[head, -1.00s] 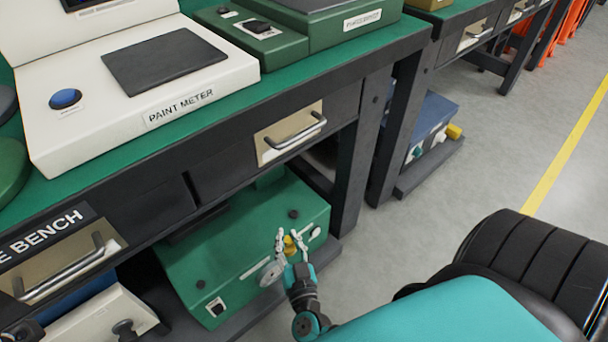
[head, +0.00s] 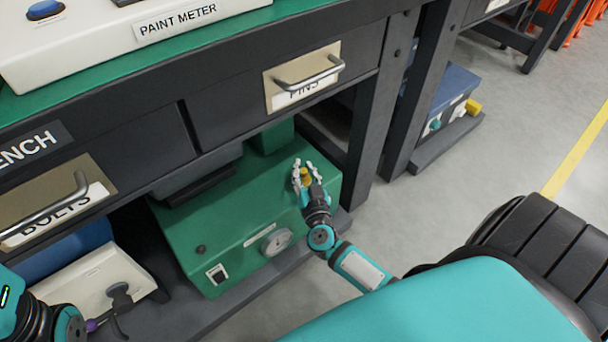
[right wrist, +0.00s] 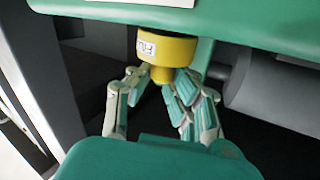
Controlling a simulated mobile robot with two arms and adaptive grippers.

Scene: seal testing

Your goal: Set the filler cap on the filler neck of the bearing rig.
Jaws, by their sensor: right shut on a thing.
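The green bearing rig (head: 225,225) stands on the low shelf under the bench. My right gripper (head: 307,176) is over the right part of its top. It is shut on the yellow filler cap (head: 305,177), which also shows in the right wrist view (right wrist: 175,48). There, the cap's wide labelled end points away from me, and its narrow stem is between the fingers of the gripper (right wrist: 158,82). The filler neck cannot be made out; the gripper may hide it. I cannot tell whether the cap touches the rig. My left gripper is not in view.
The bench's dark drawer front, with the PINS drawer handle (head: 310,72), overhangs the rig. A bench leg (head: 375,115) stands close to the right of it. A gauge (head: 276,242) is on the rig's front. A white machine (head: 95,285) is to the left. The floor at right is free.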

